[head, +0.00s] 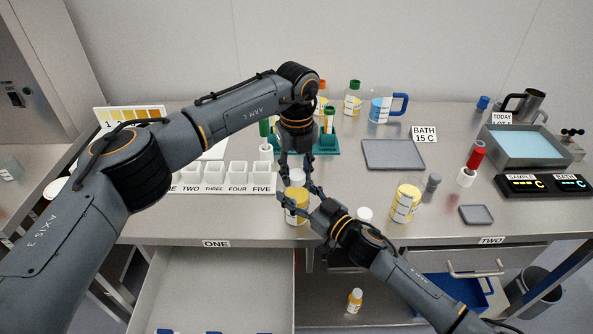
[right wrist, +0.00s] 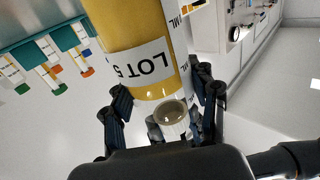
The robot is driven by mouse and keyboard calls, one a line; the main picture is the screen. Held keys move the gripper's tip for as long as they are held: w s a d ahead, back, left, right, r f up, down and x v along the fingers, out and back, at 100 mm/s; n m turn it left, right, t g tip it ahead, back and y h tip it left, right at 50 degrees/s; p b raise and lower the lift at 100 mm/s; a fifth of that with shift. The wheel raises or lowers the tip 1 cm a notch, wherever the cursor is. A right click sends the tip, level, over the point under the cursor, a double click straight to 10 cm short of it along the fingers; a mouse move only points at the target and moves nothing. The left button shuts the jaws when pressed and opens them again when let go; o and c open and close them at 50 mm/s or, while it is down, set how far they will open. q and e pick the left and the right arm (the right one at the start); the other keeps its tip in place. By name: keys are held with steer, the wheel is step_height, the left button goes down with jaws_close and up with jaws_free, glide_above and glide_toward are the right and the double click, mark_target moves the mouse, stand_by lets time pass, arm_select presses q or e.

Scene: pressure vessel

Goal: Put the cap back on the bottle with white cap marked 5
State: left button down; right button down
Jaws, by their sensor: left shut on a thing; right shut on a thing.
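The yellow bottle (head: 297,208) stands near the front edge of the table. Its label reads LOT 5, upside down, in the right wrist view (right wrist: 145,68). My right gripper (head: 302,196) is shut around its upper body from the right. My left gripper (head: 296,180) comes down from above and is shut on the white cap (head: 297,174) at the bottle's top. I cannot tell whether cap and neck touch. In the right wrist view a pale round piece with a grey-brown middle (right wrist: 170,113) shows at the bottle's top end; I cannot tell if it is mouth or cap.
Another yellow bottle (head: 404,205) and a white round lid (head: 365,214) stand to the right. Labelled white cups (head: 237,178) are left, a green tube rack (head: 325,146) behind. An open drawer (head: 215,285) is below. A grey tray (head: 393,155) lies farther back.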

arm_select(q)
steer(key=m, duration=0.9)
steer(key=shift+m, duration=0.4)
steer(key=m, duration=0.3)
steer(key=shift+m, duration=0.3)
steer(key=m, duration=0.5)
steer(key=c, duration=0.9)
jaws_free()
steer(key=shift+o, duration=0.2)
steer(key=shift+r, duration=2.25)
